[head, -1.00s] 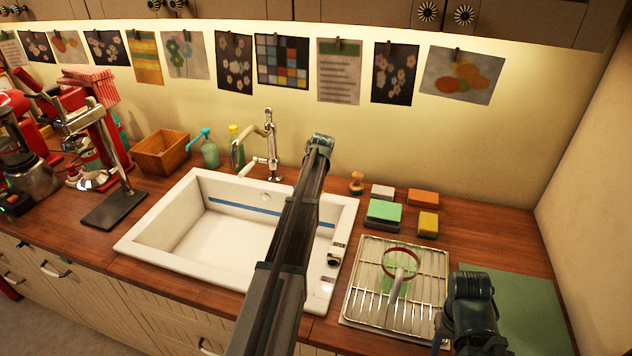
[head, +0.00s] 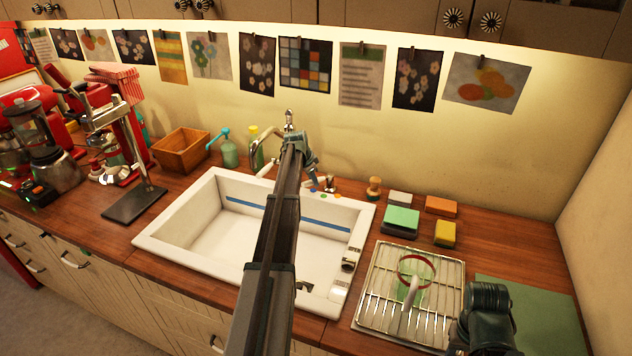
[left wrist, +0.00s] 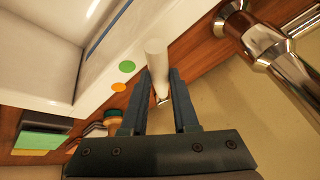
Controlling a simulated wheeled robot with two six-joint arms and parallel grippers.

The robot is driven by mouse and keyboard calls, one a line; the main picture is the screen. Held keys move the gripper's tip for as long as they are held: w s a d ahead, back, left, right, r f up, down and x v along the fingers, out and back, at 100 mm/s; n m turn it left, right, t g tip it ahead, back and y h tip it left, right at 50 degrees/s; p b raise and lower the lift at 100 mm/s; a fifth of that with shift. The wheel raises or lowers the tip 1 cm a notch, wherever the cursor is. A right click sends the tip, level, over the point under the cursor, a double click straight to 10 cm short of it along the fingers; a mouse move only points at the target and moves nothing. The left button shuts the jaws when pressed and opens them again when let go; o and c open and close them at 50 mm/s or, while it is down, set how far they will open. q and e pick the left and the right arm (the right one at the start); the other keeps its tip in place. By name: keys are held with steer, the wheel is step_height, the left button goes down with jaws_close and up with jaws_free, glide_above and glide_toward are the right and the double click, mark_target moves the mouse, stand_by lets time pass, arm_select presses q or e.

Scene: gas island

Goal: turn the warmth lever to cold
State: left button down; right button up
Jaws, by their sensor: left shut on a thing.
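The warmth lever (left wrist: 156,55) has a white cylindrical handle with a small chrome part, beside green and orange dots on the white sink rim. In the left wrist view my left gripper (left wrist: 161,72) is shut on this handle, one finger on each side. In the head view my left gripper (head: 307,165) is at the back rim of the sink, largely hidden by my arm. The chrome tap (head: 289,120) stands just behind it, and its body also shows in the left wrist view (left wrist: 270,50). My right gripper's jaws do not show.
The white sink (head: 180,220) lies under my left arm. A soap bottle (head: 229,153) and a wooden box (head: 180,151) stand left of the tap. A brush (head: 374,187), sponges (head: 402,219) and a wire drying rack (head: 375,270) are to the right.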

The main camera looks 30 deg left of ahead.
arm_select(q)
steer(key=shift+w+a+m, duration=0.15)
steer(key=shift+a+m, duration=0.3)
steer(key=shift+m, duration=0.05)
steer(key=c, duration=0.7)
jaws_free()
steer(key=p+v, duration=0.7)
steer(key=shift+a+r, duration=0.15)
steer(key=shift+r, duration=0.15)
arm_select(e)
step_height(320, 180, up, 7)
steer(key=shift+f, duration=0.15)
arm_select(q)
steer(key=shift+f, duration=0.15)
